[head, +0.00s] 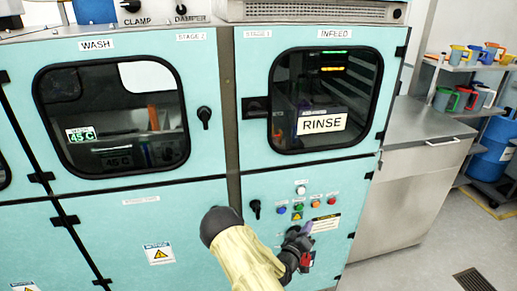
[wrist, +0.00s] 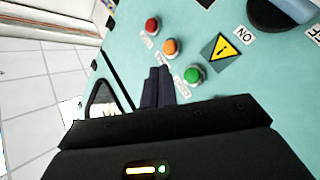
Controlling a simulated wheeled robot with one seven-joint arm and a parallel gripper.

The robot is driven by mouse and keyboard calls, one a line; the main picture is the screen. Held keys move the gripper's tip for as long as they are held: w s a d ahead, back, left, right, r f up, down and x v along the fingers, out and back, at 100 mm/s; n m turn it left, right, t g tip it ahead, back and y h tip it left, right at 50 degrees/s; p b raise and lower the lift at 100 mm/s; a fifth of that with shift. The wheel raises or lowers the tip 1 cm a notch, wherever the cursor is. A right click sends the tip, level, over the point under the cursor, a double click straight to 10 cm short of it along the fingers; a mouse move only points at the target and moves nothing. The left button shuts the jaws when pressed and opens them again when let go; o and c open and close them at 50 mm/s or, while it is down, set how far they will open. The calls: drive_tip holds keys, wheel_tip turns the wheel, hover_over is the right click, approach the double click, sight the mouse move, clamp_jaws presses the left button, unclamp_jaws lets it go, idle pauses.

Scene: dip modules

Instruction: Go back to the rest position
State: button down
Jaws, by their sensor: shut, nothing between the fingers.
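My arm, in a yellow sleeve, reaches up from the bottom of the head view. My gripper (head: 307,232) is in front of the lower right panel of the teal machine (head: 345,185), just below its row of buttons. In the wrist view the two dark fingers of my gripper (wrist: 157,72) lie side by side, shut and empty. They point along the panel near the green button (wrist: 194,75) and orange button (wrist: 170,47). I cannot tell whether the fingertips touch the panel.
A red button (wrist: 152,25) and a dark rotary switch (head: 255,208) are on the same panel. A steel cabinet (head: 410,190) and shelves with colored jugs stand at right. Floor is free at lower right.

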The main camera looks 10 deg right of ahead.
drive_tip(key=s+a+r+m+g+y+p, duration=0.25)
drive_tip(key=s+a+r+g+y, duration=0.55)
drive_tip(key=s+a+r+y, duration=0.4)
drive_tip(key=s+a+r+g, duration=0.1)
drive_tip(key=s+r, duration=0.2)
drive_tip(key=s, duration=0.3)
drive_tip(key=s+a+r+n+g+y, duration=0.1)
drive_tip(key=s+a+r+g, duration=0.1)
drive_tip(key=s, duration=0.5)
drive_tip(key=shift+a+r, duration=0.15)
drive_tip(key=shift+r, duration=0.4)
drive_tip(key=shift+n, duration=0.25)
